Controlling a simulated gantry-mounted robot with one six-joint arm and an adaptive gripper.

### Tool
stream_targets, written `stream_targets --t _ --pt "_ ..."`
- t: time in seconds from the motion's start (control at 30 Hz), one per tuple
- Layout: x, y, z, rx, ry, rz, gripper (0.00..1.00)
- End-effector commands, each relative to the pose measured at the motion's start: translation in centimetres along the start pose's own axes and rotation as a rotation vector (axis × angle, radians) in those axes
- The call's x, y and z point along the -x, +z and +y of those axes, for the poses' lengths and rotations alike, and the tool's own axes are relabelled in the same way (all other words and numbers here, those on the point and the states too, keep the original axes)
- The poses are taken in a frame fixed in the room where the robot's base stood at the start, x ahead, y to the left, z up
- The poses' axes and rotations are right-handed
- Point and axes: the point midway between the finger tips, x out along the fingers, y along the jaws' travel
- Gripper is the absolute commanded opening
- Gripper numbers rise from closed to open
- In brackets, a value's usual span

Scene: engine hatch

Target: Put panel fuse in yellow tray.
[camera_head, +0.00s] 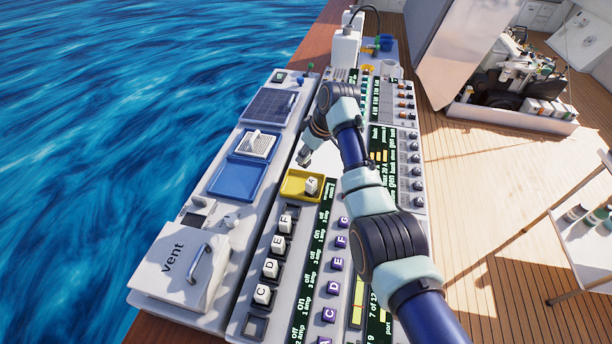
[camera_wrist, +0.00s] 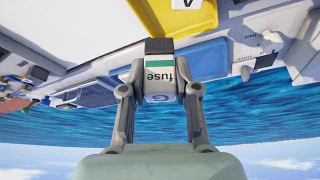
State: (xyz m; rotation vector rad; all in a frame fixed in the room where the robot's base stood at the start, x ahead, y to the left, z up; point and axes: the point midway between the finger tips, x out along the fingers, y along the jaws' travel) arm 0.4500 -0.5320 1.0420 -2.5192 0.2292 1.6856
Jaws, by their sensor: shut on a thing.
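In the wrist view my gripper (camera_wrist: 160,90) is shut on the panel fuse (camera_wrist: 159,72), a small block with a dark end, a green band and the word "fuse" upside down. The yellow tray (camera_wrist: 205,20) shows at the top of that view, apart from the fuse. In the head view the yellow tray (camera_head: 291,183) lies on the console with a white block marked A (camera_head: 312,185) in it. My gripper (camera_head: 304,156) is just beyond the tray's far edge in that view. The fuse is too small there to make out clearly.
Lettered white blocks (camera_head: 278,244) stand in a row of sockets in front. A white "vent" box (camera_head: 180,262) is at the front left. Open water lies beyond the console's left edge.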

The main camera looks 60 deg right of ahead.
Motion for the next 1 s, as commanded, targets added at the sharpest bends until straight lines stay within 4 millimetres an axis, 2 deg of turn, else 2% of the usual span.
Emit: stream_targets --t 0.03,0.1,0.27,0.53,0.97,1.0 --pt "-1.0 0.4 0.0 0.0 0.0 0.0 0.0" --pt "-1.6 0.7 0.0 0.001 0.001 0.001 0.0" --pt "-2.0 0.8 0.0 0.001 0.001 0.002 0.0" --pt "-6.6 2.8 0.0 0.0 -0.001 -0.001 0.0" --pt "-7.4 3.1 0.0 0.001 0.001 0.001 0.0" --pt "-7.4 3.0 0.0 0.001 0.001 0.001 0.34"
